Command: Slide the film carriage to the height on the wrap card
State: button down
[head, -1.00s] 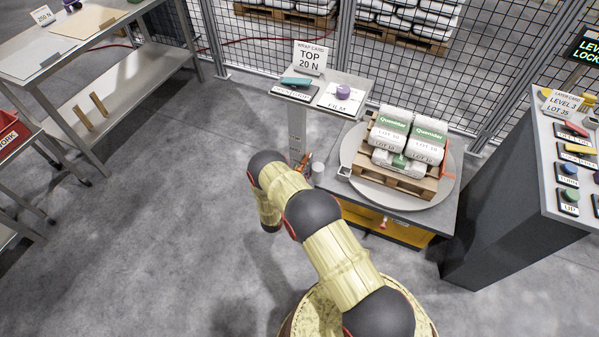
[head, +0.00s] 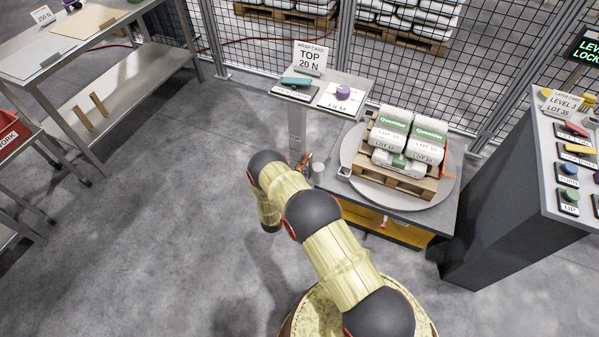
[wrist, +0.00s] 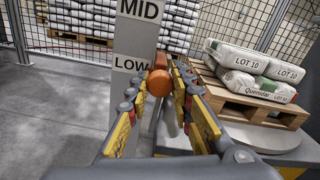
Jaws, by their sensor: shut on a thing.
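The wrap card (head: 310,58) reads TOP 20 N and stands on the stretch-wrapper's post in the head view. The grey mast (wrist: 128,42) carries a MID label (wrist: 139,9) and, below it, a LOW label (wrist: 130,64) in the wrist view. The orange handle (wrist: 160,82) of the film carriage is beside the LOW label. My gripper (wrist: 160,90) is shut on this handle, with a finger on each side. In the head view my arm hides most of the gripper.
A pallet (head: 403,181) of white sacks (head: 392,137) stands on the round turntable (head: 360,186), right of the mast. The film button (head: 343,89) is on the post's top. A grey control console (head: 505,190) is at the right. Wire fence stands behind.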

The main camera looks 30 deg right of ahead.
notch_tip(320, 180, up, 16)
jog(key=p, duration=0.6)
jog(key=shift+w+f, duration=0.15)
jog(key=shift+f, duration=0.05)
jog(key=c, duration=2)
grip_release()
jog(key=shift+r, duration=0.1)
jog(key=o, duration=0.5)
jog(key=shift+c, duration=0.2)
jog(key=shift+f, duration=0.2)
jog(key=v, duration=1.2)
